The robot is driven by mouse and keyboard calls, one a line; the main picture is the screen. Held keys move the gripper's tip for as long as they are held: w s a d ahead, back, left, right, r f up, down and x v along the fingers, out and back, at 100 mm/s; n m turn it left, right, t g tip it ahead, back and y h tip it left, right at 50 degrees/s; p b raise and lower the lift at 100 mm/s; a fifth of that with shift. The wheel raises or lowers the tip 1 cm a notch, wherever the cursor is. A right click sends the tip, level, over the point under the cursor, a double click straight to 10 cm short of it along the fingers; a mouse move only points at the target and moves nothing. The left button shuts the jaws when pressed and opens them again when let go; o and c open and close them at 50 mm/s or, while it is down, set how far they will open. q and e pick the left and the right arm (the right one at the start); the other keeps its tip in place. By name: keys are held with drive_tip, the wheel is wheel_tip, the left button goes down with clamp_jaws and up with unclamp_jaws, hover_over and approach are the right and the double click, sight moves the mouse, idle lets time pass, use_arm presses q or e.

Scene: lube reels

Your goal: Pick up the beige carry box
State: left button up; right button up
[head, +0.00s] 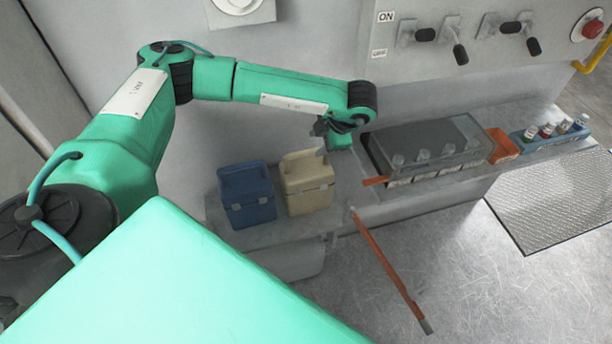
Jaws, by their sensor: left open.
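The beige carry box (307,186) stands upright on a grey ledge, close beside a blue carry box (247,195) on its left. My left arm reaches in from the left, and its gripper (322,143) hangs above the right part of the beige box's top. The gripper is open. It is small in the view, and I cannot tell whether its fingers touch the box. My right gripper is not in view.
A clear-lidded tray (425,150) with several capped containers stands right of the boxes. A blue rack (550,134) of small bottles is further right. An orange bar (388,268) slants down in front of the ledge. Switches (426,35) line the wall above.

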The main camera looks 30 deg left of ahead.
sight(308, 152)
use_arm(q)
drive_tip(key=x, duration=0.5)
drive_tip(key=shift+p, duration=0.4)
drive_tip(key=p+x, duration=0.2)
drive_tip(key=x, duration=0.3)
drive_tip(key=shift+f, duration=0.2)
drive_tip(key=shift+f, duration=0.2)
clamp_jaws()
idle(0.9)
